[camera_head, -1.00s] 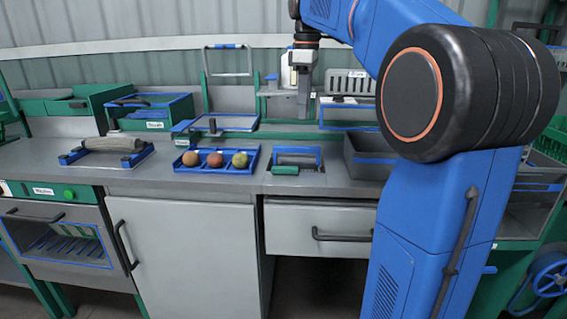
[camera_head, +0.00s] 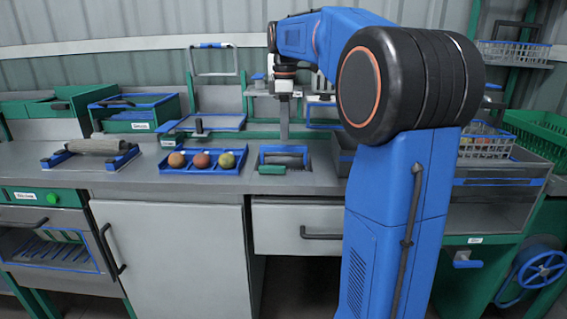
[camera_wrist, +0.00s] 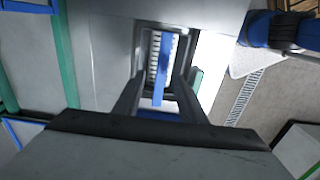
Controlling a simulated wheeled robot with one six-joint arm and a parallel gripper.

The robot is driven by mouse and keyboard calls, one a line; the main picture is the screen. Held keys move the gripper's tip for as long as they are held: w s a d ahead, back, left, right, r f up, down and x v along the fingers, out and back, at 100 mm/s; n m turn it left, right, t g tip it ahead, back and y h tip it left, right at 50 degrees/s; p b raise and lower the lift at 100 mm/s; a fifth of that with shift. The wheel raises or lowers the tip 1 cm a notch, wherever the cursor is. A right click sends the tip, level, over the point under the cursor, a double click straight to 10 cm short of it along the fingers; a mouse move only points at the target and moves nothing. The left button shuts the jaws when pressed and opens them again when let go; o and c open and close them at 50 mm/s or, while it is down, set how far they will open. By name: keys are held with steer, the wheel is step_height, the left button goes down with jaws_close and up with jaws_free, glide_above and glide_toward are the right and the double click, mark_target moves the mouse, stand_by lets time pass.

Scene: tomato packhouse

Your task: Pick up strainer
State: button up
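My gripper (camera_head: 284,136) points down over the counter, just above or at a small blue-framed piece (camera_head: 298,150) with a green bar at its front. In the wrist view my gripper (camera_wrist: 157,88) has its two dark fingers apart, with a blue strip and a pale ribbed surface seen between them; I cannot tell whether they touch it. I cannot surely tell which thing is the strainer. A wire basket (camera_head: 513,54) sits on a high shelf at the right, and another wire basket (camera_head: 487,146) stands lower at the right.
A blue tray (camera_head: 203,169) with three tomato-like fruits stands left of my gripper. Further left, a grey roll (camera_head: 96,146) lies on a blue holder. A grey bin lies right of the gripper, partly behind my arm. The counter's front strip is clear.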

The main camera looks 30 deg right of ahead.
mark_target(284, 146)
steer(key=shift+a+f, duration=0.2)
steer(key=shift+f, duration=3.4)
steer(key=shift+c, duration=0.7)
jaws_close()
